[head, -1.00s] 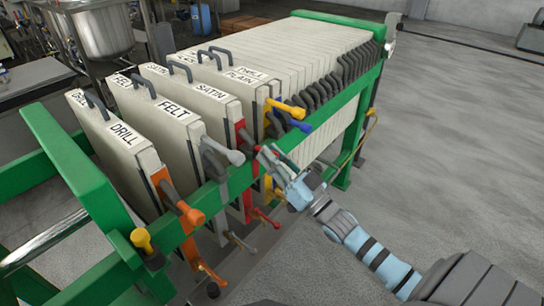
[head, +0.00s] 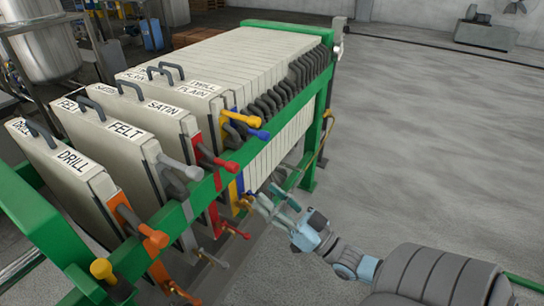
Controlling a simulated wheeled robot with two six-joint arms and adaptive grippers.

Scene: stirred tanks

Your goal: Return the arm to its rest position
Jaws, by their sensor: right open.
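My right gripper (head: 277,203) is open and empty, its fingers pointing up and left toward the side of the filter press. It is beside the lower part of the press, below the green rail (head: 205,190), near the lower blue and yellow handles. I cannot tell whether a finger touches anything. My right arm (head: 345,258) reaches in from the lower right. My left gripper is not in view.
Plates labelled DRILL (head: 75,180), FELT (head: 112,140) and SATIN (head: 150,112) hang in the press, with coloured handles such as the red one (head: 222,165) sticking out toward my arm. Open grey floor (head: 430,150) lies to the right.

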